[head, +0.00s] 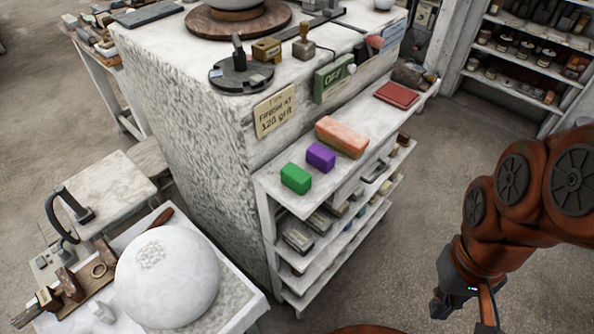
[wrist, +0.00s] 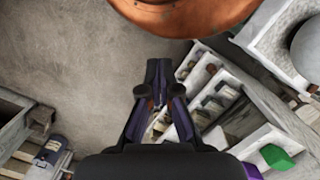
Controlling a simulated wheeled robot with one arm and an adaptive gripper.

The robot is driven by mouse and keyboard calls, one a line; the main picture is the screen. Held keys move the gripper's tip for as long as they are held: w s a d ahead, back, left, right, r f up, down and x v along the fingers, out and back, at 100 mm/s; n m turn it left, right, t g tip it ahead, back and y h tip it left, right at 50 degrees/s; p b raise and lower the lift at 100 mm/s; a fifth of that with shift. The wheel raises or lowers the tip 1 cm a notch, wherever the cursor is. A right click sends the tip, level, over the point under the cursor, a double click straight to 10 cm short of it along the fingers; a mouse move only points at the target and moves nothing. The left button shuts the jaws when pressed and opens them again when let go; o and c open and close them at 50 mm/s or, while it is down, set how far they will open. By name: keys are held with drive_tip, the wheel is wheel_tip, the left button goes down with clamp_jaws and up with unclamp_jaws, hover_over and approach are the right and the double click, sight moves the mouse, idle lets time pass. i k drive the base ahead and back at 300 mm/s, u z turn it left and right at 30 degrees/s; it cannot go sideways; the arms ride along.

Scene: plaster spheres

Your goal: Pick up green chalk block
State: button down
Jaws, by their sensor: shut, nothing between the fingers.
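The green chalk block (head: 296,178) lies on the white top shelf of the side unit, at its near left end, in the head view. It also shows at the lower right of the wrist view (wrist: 276,156). A purple block (head: 320,157) sits just beside it. My gripper (head: 440,306) hangs low at the right in the head view, well apart from the green block and beyond the shelf's edge. In the wrist view my gripper (wrist: 159,68) has its fingertips together and is empty.
A larger orange block (head: 342,136) and a red flat block (head: 397,95) lie farther along the shelf (head: 370,122). A tall plaster-covered workbench stands behind it. A white sphere (head: 168,277) sits on a table at the lower left. Floor between shelf and arm is clear.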

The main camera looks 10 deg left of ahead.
sight(299, 181)
drive_tip(key=u, duration=0.45)
drive_tip(key=k, duration=1.2)
drive_tip(key=u, duration=1.55)
drive_tip(key=i, duration=1.2)
drive_tip(key=z, duration=0.6)
